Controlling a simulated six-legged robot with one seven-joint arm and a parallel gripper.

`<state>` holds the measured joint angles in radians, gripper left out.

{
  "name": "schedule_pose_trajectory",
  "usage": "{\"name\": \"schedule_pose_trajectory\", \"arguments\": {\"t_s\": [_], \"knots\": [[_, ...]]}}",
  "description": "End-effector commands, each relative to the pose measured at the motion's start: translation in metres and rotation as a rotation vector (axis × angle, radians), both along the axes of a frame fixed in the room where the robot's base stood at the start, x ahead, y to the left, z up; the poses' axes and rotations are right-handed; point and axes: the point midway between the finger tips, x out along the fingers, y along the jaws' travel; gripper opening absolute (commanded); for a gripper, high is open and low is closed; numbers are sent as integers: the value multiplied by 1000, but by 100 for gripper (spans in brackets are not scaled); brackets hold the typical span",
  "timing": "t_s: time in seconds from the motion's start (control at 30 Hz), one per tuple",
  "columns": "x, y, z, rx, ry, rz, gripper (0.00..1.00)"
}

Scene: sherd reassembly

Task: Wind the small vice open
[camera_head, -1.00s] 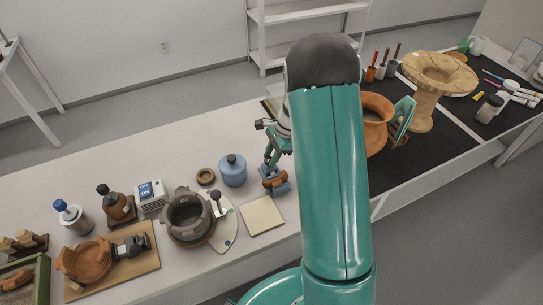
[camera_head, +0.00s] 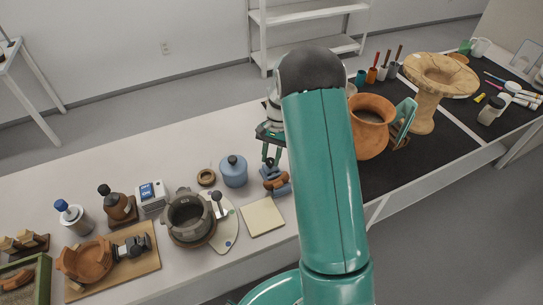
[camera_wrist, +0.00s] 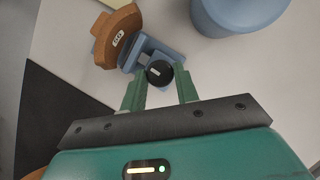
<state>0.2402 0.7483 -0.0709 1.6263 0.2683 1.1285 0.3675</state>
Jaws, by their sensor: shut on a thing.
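The small vice (camera_head: 281,188) is blue and stands on the pale table, holding a brown-orange sherd (camera_head: 272,174). In the wrist view the blue vice (camera_wrist: 157,48) shows at upper left, with the labelled sherd (camera_wrist: 117,36) in it. A round black knob (camera_wrist: 159,73) sits at the near end of the vice. My gripper (camera_wrist: 160,84) has its two green fingers on either side of this knob, shut on it. In the head view my gripper (camera_head: 271,163) reaches down at the vice from behind.
A blue lidded jar (camera_head: 233,172) stands close left of the vice. A cream square tile (camera_head: 262,217) lies in front, and a grey ring-shaped vessel (camera_head: 188,217) stands further left. A terracotta pot (camera_head: 371,130) stands on the dark mat to the right, partly behind my arm.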

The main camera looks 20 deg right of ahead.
Motion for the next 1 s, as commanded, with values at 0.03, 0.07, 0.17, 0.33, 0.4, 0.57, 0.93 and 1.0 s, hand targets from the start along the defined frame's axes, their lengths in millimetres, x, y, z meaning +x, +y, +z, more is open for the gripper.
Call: {"name": "schedule_pose_trajectory", "arguments": {"t_s": [0.03,0.07,0.17,0.33,0.4,0.57,0.93,1.0], "knots": [[0,0,0,1,-1,15,8],[0,0,0,0,0,22,8],[0,0,0,0,0,39,8],[0,0,0,0,0,50,8],[0,0,0,0,0,50,8],[0,0,0,0,0,49,8],[0,0,0,0,0,48,52],[0,0,1,0,0,47,52]]}}
